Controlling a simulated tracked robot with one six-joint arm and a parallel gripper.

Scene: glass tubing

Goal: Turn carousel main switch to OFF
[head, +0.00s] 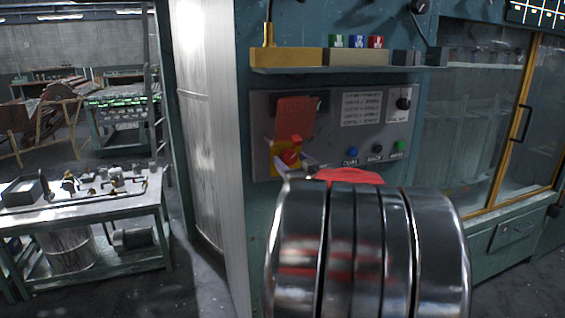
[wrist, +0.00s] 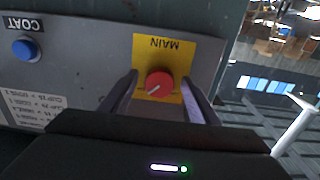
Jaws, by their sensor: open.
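The main switch is a round red knob (wrist: 159,85) on a yellow plate (wrist: 178,48) marked MAIN, which appears upside down in the wrist view. A pale mark on the knob points to the lower left there. In the head view the red knob (head: 290,155) sits low on the left of a grey control panel (head: 331,118), under a raised red cover (head: 295,117). My gripper (wrist: 160,80) is open, with one finger on each side of the knob. Visible gaps separate the fingers from the knob. In the head view my arm hides most of my gripper (head: 297,168).
Blue, dark and green buttons (head: 399,146) line the panel's lower right, with a black rotary knob (head: 403,103) above. A shelf (head: 340,69) with small boxes runs over the panel. A glass cabinet (head: 470,120) stands right; a cluttered cart (head: 85,200) stands left.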

